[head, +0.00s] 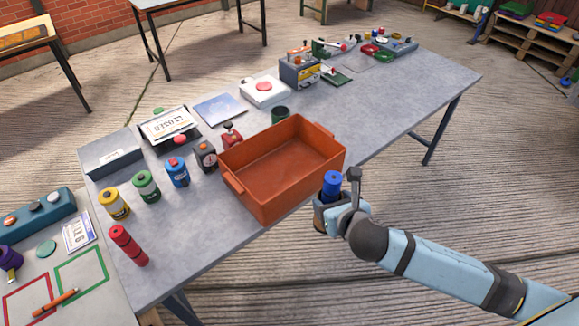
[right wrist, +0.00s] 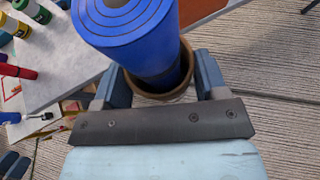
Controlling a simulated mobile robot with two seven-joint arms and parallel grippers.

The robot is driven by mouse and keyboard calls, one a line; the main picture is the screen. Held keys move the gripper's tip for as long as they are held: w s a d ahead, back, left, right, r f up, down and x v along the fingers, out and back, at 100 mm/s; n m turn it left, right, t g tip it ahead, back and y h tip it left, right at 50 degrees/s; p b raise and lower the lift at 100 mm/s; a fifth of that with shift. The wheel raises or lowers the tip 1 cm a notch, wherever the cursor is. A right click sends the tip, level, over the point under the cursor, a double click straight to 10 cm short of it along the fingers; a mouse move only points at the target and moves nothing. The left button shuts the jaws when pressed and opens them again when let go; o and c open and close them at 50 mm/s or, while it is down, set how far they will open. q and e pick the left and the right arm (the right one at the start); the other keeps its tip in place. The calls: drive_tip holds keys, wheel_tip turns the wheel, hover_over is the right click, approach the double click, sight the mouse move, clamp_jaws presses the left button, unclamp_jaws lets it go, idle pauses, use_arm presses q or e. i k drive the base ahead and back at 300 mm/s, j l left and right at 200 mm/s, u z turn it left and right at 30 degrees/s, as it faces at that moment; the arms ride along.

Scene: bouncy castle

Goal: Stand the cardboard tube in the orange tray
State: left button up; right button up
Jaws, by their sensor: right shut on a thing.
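The orange tray (head: 283,180) is an open, empty rectangular box on the grey table, near its front edge. My right gripper (head: 328,208) is just right of the tray's near right corner, beyond the table edge. It is shut on a brown cardboard tube (head: 320,228), which it mostly hides. A blue cylinder (head: 331,183) sticks up out of the tube's top. In the right wrist view, the blue cylinder (right wrist: 130,35) leans inside the tube's brown rim (right wrist: 165,95), between the two fingers (right wrist: 155,88). My left gripper does not show.
On the grey table (head: 400,100), several coloured canisters (head: 146,186) stand left of the tray, with a red cylinder (head: 128,245) near the front. A dark green cup (head: 280,115) stands just behind the tray. The table right of the tray is mostly clear.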

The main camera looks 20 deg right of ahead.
sight(299, 165)
drive_tip(key=i+l, duration=0.55)
drive_tip(key=i, duration=0.2)
